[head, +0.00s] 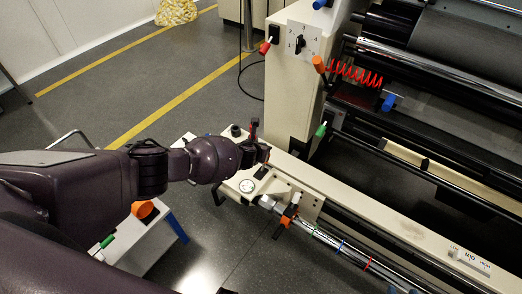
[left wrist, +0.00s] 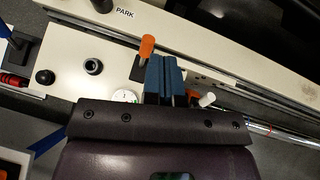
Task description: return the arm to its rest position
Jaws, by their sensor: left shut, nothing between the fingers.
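My left arm (head: 80,185) reaches in from the left in the head view. Its left gripper (head: 264,154) is over the cream end panel of the machine. In the left wrist view the two blue fingers of the left gripper (left wrist: 166,75) are pressed together with nothing between them. The fingers appear right beside an orange-capped lever (left wrist: 147,46); I cannot tell whether they touch it. My right gripper is in neither view.
The cream machine panel (head: 285,190) carries a round gauge (head: 246,186), knobs and an orange valve handle (head: 290,212). A dial post (head: 298,42) and rollers (head: 470,50) stand behind. A white cart (head: 150,238) is below my arm. Floor (head: 195,75) is open at upper left.

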